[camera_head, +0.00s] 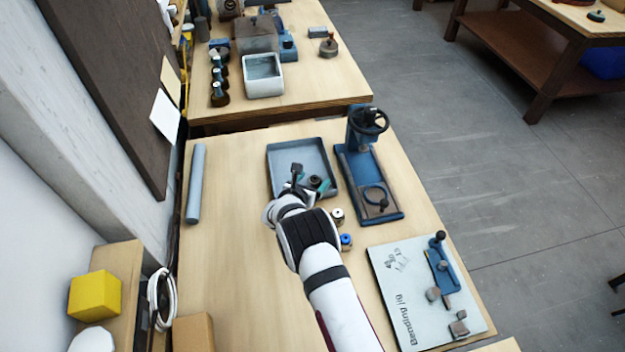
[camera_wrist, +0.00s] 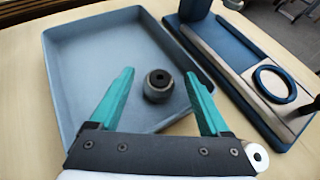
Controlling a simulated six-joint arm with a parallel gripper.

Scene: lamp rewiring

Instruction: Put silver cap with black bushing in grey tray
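The grey tray (camera_head: 283,153) lies on the near workbench; it also fills the upper left of the wrist view (camera_wrist: 85,60). A small round cap with a dull silver rim and black centre, the silver cap with black bushing (camera_wrist: 158,85), sits on the tray floor near its near-right side. It shows small and dark in the head view (camera_head: 315,181). My gripper (camera_wrist: 159,74) is open over the tray, its teal fingers on either side of the cap with gaps between. In the head view my gripper (camera_head: 310,183) is partly hidden by my wrist.
A blue press (camera_head: 362,170) stands right of the tray. A white cap with a dark centre (camera_head: 337,215) and a blue-centred cap (camera_head: 345,240) stand on the bench beside my arm. A bending jig board (camera_head: 405,290) lies at front right. A grey cylinder (camera_head: 196,183) lies left.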

